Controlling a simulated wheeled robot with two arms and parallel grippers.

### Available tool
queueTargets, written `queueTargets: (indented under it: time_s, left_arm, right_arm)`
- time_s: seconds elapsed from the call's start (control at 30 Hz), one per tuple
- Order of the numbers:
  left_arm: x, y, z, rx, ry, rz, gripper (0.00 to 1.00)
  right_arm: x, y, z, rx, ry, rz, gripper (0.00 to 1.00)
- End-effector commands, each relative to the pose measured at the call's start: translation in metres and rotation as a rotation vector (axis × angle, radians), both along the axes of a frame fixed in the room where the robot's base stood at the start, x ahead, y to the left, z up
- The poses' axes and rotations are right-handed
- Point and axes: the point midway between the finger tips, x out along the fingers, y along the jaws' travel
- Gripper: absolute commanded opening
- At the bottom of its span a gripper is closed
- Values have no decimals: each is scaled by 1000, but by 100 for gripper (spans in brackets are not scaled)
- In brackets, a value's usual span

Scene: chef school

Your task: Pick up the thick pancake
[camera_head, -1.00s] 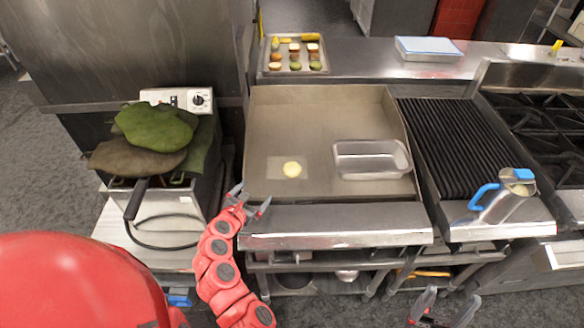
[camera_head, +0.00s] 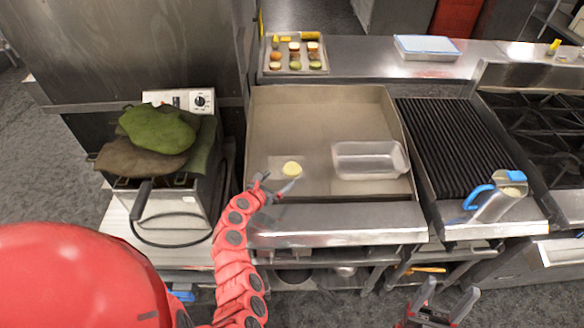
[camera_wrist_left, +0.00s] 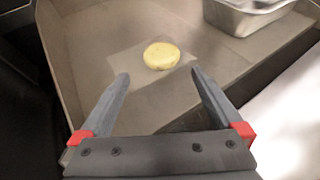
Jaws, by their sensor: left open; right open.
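The thick pancake (camera_head: 292,169) is a small pale yellow disc lying on a thin square sheet at the left front of the flat griddle (camera_head: 310,120). It also shows in the left wrist view (camera_wrist_left: 161,56), ahead of the fingertips and between their lines. My left gripper (camera_head: 277,184) is open and empty, over the griddle's front left part, just short of the pancake; in the wrist view its fingers (camera_wrist_left: 158,78) are spread wider than the pancake. My right gripper (camera_head: 444,295) is open and empty, low in front of the counter.
A clear or metal rectangular pan (camera_head: 366,160) stands on the griddle's right side. The griddle's raised left wall (camera_wrist_left: 55,60) is close to my left gripper. A fryer with green and brown cloth-like pieces (camera_head: 158,130) stands at left. A tray of food (camera_head: 294,55) is behind.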

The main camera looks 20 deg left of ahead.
Motion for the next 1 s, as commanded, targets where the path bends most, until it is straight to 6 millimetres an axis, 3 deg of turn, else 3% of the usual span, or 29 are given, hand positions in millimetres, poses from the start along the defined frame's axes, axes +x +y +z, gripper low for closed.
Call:
queueTargets:
  time_s: [0.1, 0.47, 0.8, 1.0]
  left_arm:
    - [12, -2, -2, 2, -3, -2, 100]
    - [27, -6, -12, 0, 0, -3, 100]
    - [59, -10, -29, 3, -3, 0, 100]
    - [63, -12, -32, 0, 0, 1, 100]
  right_arm:
    - [0, 0, 3, 0, 0, 0, 69]
    - [0, 0, 6, 0, 0, 0, 69]
    - [0, 0, 0, 0, 0, 0, 69]
    - [0, 0, 0, 0, 0, 0, 69]
